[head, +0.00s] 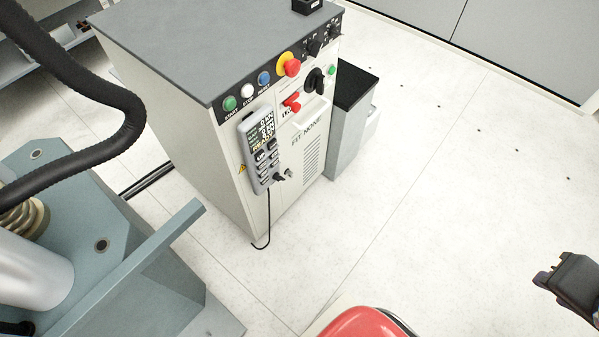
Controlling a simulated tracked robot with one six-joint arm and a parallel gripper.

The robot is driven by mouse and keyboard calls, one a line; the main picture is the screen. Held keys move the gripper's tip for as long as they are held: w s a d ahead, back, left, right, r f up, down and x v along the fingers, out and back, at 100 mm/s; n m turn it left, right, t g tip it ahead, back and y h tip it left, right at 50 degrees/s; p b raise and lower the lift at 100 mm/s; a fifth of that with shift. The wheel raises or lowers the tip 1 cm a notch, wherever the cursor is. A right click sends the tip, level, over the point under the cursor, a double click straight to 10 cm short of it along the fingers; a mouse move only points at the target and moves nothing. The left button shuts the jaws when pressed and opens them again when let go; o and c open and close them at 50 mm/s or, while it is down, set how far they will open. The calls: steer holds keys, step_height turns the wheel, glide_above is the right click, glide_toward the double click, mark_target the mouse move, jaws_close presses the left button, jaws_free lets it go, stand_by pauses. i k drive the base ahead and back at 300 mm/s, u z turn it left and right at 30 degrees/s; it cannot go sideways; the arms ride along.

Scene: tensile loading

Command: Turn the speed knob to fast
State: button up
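The control cabinet (285,150) stands at upper centre with its controls along the top of its front. Two black knobs, one nearer (314,46) and one farther (335,26), sit at the right end of the upper row. A larger black rotary switch (314,80) is below them. The labels by these knobs are too small to read, so I cannot tell which is the speed knob or its setting. A dark end part, apparently my gripper (560,281), shows at the lower right edge, far from the cabinet. Its fingers cannot be made out clearly.
The panel has green (230,103), white (247,90) and blue (264,78) buttons and a red-yellow emergency stop (289,65). A grey handset (262,150) hangs on the cabinet front with its cable below. A blue-grey machine base (150,265) is at left.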

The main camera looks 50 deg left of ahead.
mark_target(276, 177)
steer(key=i, duration=0.3)
steer(key=u, duration=3.75)
steer(key=i, duration=0.5)
steer(key=z, duration=0.1)
